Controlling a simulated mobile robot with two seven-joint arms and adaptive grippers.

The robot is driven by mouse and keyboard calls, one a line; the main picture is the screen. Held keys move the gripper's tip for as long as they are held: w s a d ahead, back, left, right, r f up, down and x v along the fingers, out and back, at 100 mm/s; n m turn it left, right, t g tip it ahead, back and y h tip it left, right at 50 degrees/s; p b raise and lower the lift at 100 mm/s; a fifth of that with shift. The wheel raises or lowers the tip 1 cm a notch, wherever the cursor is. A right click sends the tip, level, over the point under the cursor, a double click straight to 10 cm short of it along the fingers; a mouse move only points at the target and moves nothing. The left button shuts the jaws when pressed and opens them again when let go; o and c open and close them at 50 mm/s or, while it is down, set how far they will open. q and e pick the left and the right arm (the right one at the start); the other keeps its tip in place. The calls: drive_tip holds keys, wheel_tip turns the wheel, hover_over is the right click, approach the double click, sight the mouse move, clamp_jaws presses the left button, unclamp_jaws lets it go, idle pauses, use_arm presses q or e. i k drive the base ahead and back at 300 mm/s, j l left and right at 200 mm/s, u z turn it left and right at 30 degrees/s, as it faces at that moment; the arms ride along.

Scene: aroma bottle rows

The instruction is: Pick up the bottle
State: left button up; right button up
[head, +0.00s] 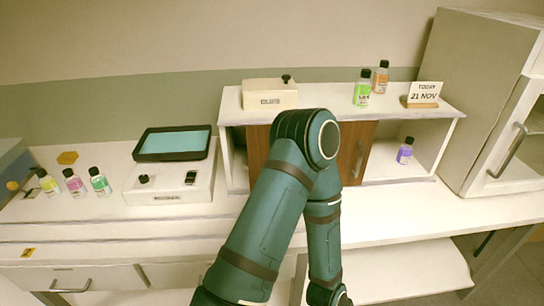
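Several small black-capped bottles are in the head view. A yellow bottle (48,184), a pink bottle (74,184) and a teal-green bottle (99,183) stand in a row on the left of the counter. A bright green bottle (362,90) and an orange bottle (381,77) stand on top of the shelf unit. A purple bottle (405,151) stands inside its open right compartment. One of my arms rises at the middle and bends back down. Neither gripper shows, so what they hold is hidden.
A white device with a dark-rimmed tray (173,155) sits beside the left bottles. The shelf unit (440,106) has brown doors, partly hidden by my arm. A date sign (425,94) and a white box (270,94) stand on it. A white cabinet (470,105) bounds the right.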

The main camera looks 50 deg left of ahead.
sight(74, 182)
drive_tip(key=u, duration=3)
drive_tip(key=i+j+z, duration=0.1)
drive_tip(key=z, duration=0.35)
drive_tip(key=j+z, duration=0.2)
drive_tip(key=z, duration=0.3)
drive_tip(key=i+j+z, duration=0.1)
drive_tip(key=z, duration=0.35)
drive_tip(key=j+z, duration=0.45)
drive_tip(key=j, duration=0.6)
drive_tip(key=k, duration=0.05)
